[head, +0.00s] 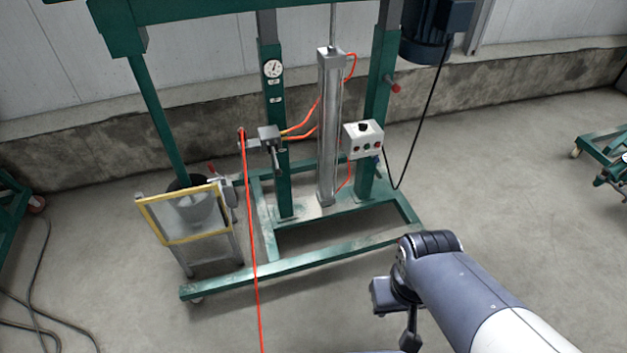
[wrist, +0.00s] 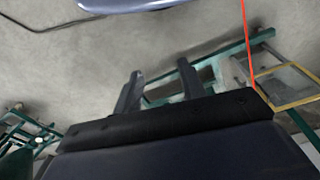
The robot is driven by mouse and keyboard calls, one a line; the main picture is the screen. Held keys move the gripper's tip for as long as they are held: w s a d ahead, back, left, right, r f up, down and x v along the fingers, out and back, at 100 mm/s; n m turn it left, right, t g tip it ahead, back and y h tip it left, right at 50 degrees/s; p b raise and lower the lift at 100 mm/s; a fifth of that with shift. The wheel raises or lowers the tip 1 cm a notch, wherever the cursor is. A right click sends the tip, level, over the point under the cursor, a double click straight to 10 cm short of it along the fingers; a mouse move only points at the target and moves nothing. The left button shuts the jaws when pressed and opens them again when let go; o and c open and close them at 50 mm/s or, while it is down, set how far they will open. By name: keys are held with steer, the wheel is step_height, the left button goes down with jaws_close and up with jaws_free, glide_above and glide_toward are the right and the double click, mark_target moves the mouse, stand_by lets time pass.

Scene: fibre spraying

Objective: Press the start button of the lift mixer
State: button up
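The lift mixer is a green steel frame (head: 278,130) with a tall grey cylinder (head: 328,125) in its middle. Its white control box (head: 363,138) is on the right post, with a dark knob on top and several small red or dark buttons on the front. I cannot tell which one is the start button. In the wrist view my gripper (wrist: 159,88) has its two dark fingers apart with nothing between them. Floor and part of the green frame (wrist: 207,62) show beyond them. The control box is not seen in the wrist view, and the fingers are not clear in the head view.
A yellow-framed guard (head: 185,212) stands by a bucket at the mixer's left. A red hose (head: 250,240) hangs down to the floor, and a black cable (head: 412,140) loops right of the box. Another green frame (head: 600,150) is far right. Floor between is clear.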

jaws_close()
stand_by(1.3)
